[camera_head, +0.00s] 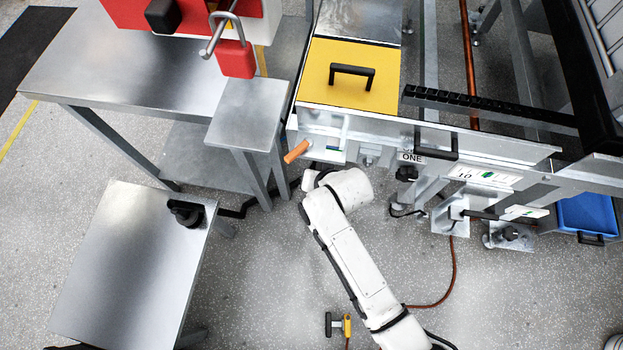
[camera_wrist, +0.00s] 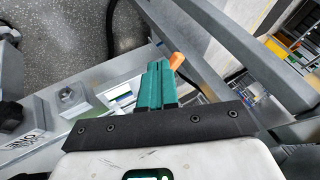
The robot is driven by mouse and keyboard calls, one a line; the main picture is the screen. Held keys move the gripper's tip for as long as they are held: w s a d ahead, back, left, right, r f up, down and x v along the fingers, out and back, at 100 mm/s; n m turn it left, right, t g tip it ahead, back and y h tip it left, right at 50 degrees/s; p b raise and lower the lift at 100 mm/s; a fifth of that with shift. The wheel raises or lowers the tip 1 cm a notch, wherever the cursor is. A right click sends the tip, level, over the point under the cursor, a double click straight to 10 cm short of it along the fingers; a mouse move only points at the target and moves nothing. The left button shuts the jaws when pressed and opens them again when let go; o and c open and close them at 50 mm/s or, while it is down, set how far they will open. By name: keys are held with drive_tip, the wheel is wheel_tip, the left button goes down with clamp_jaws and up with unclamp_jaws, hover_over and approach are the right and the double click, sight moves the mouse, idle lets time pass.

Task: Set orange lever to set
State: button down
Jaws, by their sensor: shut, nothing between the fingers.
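The orange lever (camera_head: 296,151) sticks out down and to the left from the front of the grey machine frame, below the yellow cover. In the wrist view the lever's orange end (camera_wrist: 176,60) shows just beyond and to the right of my fingertips; the rest of it is hidden behind them. My gripper (camera_wrist: 158,66) has teal fingers held together with nothing between them. I cannot tell whether they touch the lever. In the head view the fingers are not clearly visible; my white arm ends just below the lever. The set marking is not readable.
A yellow cover (camera_head: 347,75) with a black handle lies above the lever. A small steel stand (camera_head: 248,115) is left of it, and a steel table (camera_head: 130,270) stands lower left. A bolt head (camera_wrist: 72,95) sits on the frame near my fingers. A red padlock (camera_head: 235,59) hangs upper left.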

drive_tip(key=shift+s+d+r, duration=0.1)
drive_tip(key=shift+s+r, duration=0.5)
drive_tip(key=shift+r, duration=0.2)
drive_tip(key=shift+s+r, duration=0.6)
drive_tip(key=shift+r, duration=0.15)
